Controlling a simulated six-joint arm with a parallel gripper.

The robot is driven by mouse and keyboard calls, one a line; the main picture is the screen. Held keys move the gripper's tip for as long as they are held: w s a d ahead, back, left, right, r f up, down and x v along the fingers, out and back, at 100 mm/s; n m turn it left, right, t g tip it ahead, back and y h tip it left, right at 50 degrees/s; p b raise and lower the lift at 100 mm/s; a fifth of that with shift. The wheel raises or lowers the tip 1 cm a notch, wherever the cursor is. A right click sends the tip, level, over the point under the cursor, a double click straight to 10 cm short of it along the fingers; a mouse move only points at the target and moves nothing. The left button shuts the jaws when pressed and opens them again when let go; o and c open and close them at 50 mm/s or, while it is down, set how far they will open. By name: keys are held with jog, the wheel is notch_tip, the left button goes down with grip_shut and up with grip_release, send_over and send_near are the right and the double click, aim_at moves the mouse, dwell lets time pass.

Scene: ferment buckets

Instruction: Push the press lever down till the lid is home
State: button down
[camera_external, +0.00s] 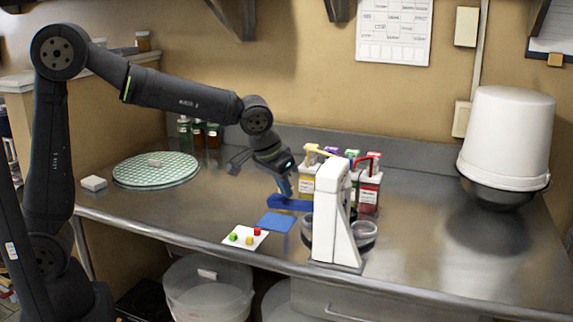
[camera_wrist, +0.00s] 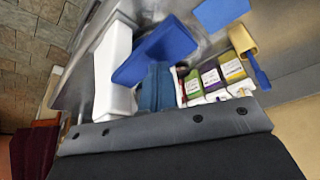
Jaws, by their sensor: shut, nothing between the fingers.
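The press (camera_external: 331,222) is a white upright stand near the front of the steel counter. Its blue lever (camera_external: 293,204) sticks out to the left, roughly level. My gripper (camera_external: 284,190) is shut and empty, pointing down at the lever, with its tips at or just above it; I cannot tell if they touch. In the wrist view the shut fingers (camera_wrist: 156,88) lie against the view of the blue lever (camera_wrist: 153,53), beside the white press body (camera_wrist: 115,70). I cannot make out the lid; the press and lever hide the space under it.
Bottles with coloured caps (camera_external: 369,190) stand close behind the press. A clear jar (camera_external: 364,236) is at its right. A blue square (camera_external: 276,222) and a white card with small cubes (camera_external: 245,237) lie front left.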

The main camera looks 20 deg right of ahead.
jog(key=shift+f, duration=0.75)
jog(key=shift+r, duration=0.1)
notch_tip(320, 180, up, 14)
dwell(2.1)
